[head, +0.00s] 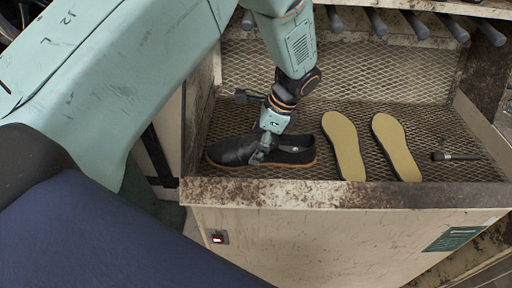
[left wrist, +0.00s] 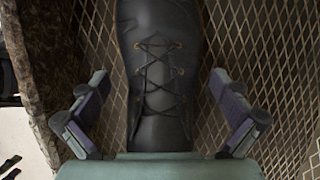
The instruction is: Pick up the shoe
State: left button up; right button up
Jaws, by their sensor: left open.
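A black shoe (head: 232,151) with a brown sole edge lies on the mesh tray of the bench, toe to the left, in the head view. In the left wrist view the black laced shoe (left wrist: 160,65) runs up the middle of the picture. My left gripper (head: 262,158) reaches down over the shoe's middle and hides part of it. In the left wrist view my left gripper (left wrist: 164,100) is open, with one finger on each side of the shoe and gaps between. My right gripper is in neither view.
Two tan soles (head: 344,146) (head: 397,147) lie right of the shoe on the mesh tray (head: 440,125). A dark brush (head: 456,156) lies farther right. A rusty front rim (head: 330,194) borders the tray. Several grey pegs (head: 415,24) stick out above.

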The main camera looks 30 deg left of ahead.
pick_arm(q)
jog(key=shift+w+a+f, duration=0.1)
jog(key=shift+w+f, duration=0.1)
jog(key=shift+f, duration=0.3)
jog(key=shift+s+a+r, duration=0.1)
jog(key=shift+s+r, duration=0.05)
jog(key=shift+s, duration=0.15)
jog(key=shift+c, duration=0.2)
jog(key=shift+s+r, duration=0.1)
jog(key=shift+s, duration=0.05)
jog(key=shift+c, duration=0.8)
jog(key=shift+w+f, duration=0.2)
jog(key=shift+w, duration=0.2)
jog(key=c, duration=0.6)
jog(key=shift+s+r, duration=0.15)
jog(key=shift+s, duration=0.1)
jog(key=c, duration=0.5)
jog(key=shift+c, duration=0.4)
jog(key=shift+w, duration=0.2)
